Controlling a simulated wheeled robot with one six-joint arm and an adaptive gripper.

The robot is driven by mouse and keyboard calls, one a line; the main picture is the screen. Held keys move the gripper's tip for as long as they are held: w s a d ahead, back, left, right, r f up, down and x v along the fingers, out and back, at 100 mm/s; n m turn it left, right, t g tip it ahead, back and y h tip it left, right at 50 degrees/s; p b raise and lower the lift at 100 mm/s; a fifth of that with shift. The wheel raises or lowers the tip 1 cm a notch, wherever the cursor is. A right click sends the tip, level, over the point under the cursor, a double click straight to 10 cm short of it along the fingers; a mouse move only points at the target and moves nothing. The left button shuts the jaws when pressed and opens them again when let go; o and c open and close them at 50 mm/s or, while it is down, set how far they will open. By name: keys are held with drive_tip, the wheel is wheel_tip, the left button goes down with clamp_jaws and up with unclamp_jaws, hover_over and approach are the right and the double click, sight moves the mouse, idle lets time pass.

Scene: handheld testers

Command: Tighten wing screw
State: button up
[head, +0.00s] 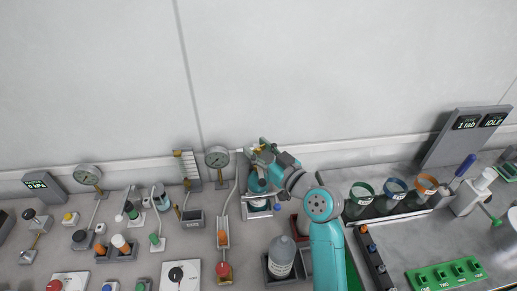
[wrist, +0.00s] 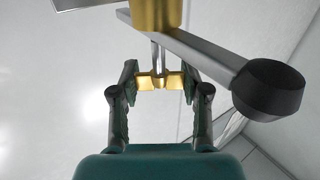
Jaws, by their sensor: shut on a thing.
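In the wrist view, a brass wing screw (wrist: 147,82) sits on a short metal shaft below a brass block (wrist: 157,15). My gripper (wrist: 160,84) has its two dark green fingers on either side of the wings and is shut on them. In the head view, my gripper (head: 262,160) is at the tester near the back wall, beside a round dial gauge (head: 216,158). My gripper and wrist hide most of the wing screw there.
A grey bar with a black knob (wrist: 268,92) passes close to the right of my gripper in the wrist view. In the head view, a bottle (head: 282,256) stands in a holder in front, and coloured cups (head: 395,190) stand to the right. Other testers crowd the left.

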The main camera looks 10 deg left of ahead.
sight(259, 149)
drive_tip(key=shift+a+m+t+h, duration=0.1)
drive_tip(key=shift+m+t+h, duration=1.35)
drive_tip(key=shift+h, duration=0.6)
drive_tip(key=shift+a+m+t+h, duration=0.1)
drive_tip(key=shift+m+t+h, duration=1.05)
drive_tip(key=shift+m+h, duration=0.7)
drive_tip(key=m+h, duration=0.3)
drive_tip(key=h, duration=0.2)
drive_tip(key=m+h, duration=0.3)
drive_tip(key=h, duration=0.2)
drive_tip(key=m+g+h, duration=0.2)
drive_tip(key=m+h, duration=0.1)
drive_tip(key=h, duration=0.1)
drive_tip(key=m+g+h, duration=0.3)
drive_tip(key=h, duration=0.1)
drive_tip(key=shift+d+r+h, duration=0.1)
drive_tip(key=shift+h, duration=0.3)
drive_tip(key=m+g+h, duration=0.2)
drive_tip(key=m+g, duration=0.1)
drive_tip(key=m+g+h, duration=0.2)
drive_tip(key=g, duration=0.2)
drive_tip(key=shift+d+m, duration=0.1)
drive_tip(key=shift+m, duration=0.3)
drive_tip(key=shift+g, duration=0.3)
drive_tip(key=o, duration=1.2)
wheel_tip(259, 149, up, 10)
drive_tip(key=shift+f, duration=0.1)
